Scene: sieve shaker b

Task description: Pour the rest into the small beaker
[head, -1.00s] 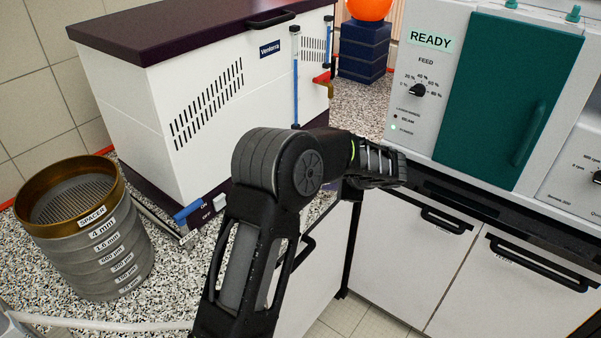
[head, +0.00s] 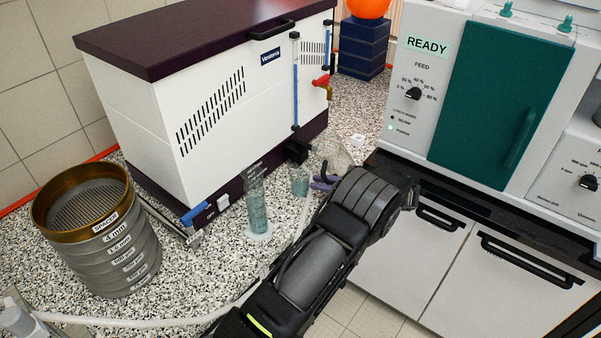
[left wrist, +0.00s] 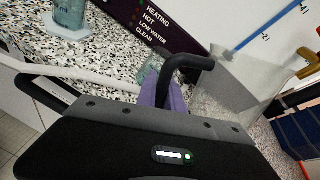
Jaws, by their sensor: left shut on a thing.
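My left gripper (head: 324,183), with purple finger pads, is shut on the black handle (left wrist: 188,66) of a clear jug (head: 334,157). The jug fills much of the right side of the left wrist view (left wrist: 232,88). Its tilt and contents are hard to tell. The small beaker (head: 300,183) stands on the counter just left of the gripper, holding bluish liquid. In the left wrist view the small beaker (left wrist: 150,72) is partly hidden behind the gripper. I cannot tell whether jug and beaker touch. My right gripper is not in view.
A measuring cylinder (head: 257,207) with bluish liquid stands left of the beaker. A white water bath (head: 215,100) stands behind. A sieve stack (head: 110,255) is at the left. A pale hose (head: 150,321) crosses the front counter. The feeder machine (head: 420,90) is at the right.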

